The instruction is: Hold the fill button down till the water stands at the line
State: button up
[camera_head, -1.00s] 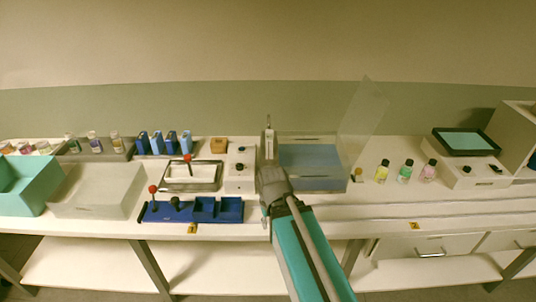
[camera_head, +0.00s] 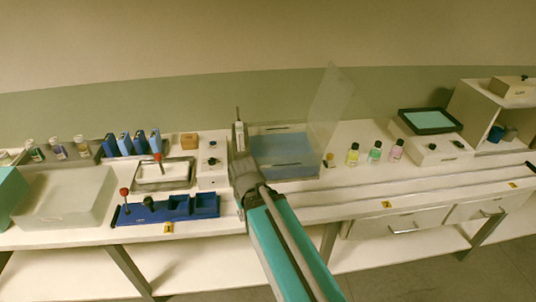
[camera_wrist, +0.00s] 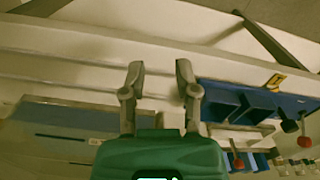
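A clear tank holding blue water (camera_head: 285,152) stands at mid-bench, with a raised clear panel (camera_head: 328,105) at its right. The tank also shows at the lower left of the wrist view (camera_wrist: 60,138). A white control box (camera_head: 212,175) with small dark knobs or buttons stands left of the tank; I cannot tell which is the fill button. My gripper (camera_head: 240,165) is at the tank's left side, between it and the control box. In the wrist view its two fingers (camera_wrist: 160,68) are apart with nothing between them. Any line on the tank is too small to read.
A blue tray (camera_head: 170,208) and a framed tray with a red-knobbed stick (camera_head: 165,175) lie left. Several small bottles (camera_head: 375,153) stand right of the tank. A dark-framed screen (camera_head: 430,121) is farther right. The front bench strip at right is clear.

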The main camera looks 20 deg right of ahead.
grip_shut()
dwell(1.3)
